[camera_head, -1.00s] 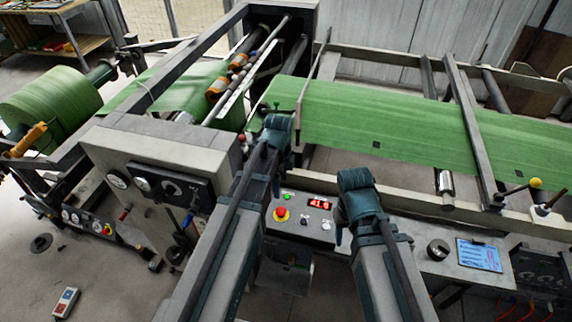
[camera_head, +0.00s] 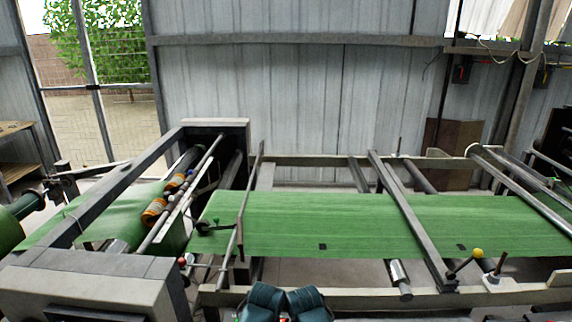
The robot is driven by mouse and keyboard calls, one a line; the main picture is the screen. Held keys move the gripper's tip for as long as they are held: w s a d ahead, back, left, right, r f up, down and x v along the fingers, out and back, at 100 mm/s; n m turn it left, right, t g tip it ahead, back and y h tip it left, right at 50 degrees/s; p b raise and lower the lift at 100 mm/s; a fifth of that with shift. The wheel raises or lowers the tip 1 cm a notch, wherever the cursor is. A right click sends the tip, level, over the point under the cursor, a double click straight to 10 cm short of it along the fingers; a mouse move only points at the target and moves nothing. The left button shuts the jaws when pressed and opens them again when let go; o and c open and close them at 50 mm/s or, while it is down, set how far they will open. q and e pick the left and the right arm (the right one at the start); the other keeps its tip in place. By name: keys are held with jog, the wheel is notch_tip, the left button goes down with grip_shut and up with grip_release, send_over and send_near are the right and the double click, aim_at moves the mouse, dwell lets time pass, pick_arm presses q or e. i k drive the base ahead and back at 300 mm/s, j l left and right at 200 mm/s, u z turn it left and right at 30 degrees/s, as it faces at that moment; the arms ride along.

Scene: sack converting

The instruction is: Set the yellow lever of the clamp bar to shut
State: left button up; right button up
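The clamp bar (camera_head: 408,215) is a dark grey bar lying across the green web (camera_head: 320,222), right of centre in the head view. Its lever (camera_head: 463,265) has a yellow ball knob (camera_head: 478,253) and sits by the bar's near end, slanting up and to the right. I cannot tell from its angle alone whether the clamp is shut. Two teal links of my arms show at the bottom edge, left of the lever and well apart from it. The fingers of both grippers are out of view.
A dark handle (camera_head: 501,263) on a pale block stands just right of the yellow knob. The pale near rail (camera_head: 350,299) runs under both. A roller end (camera_head: 400,280) sticks out left of the lever. A grey machine housing (camera_head: 90,283) stands at the left.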

aim_at(469, 260)
jog(key=l+u, duration=0.15)
jog(key=u, duration=0.2)
jog(key=l+u, duration=0.15)
jog(key=u, duration=0.2)
jog(key=z, duration=2)
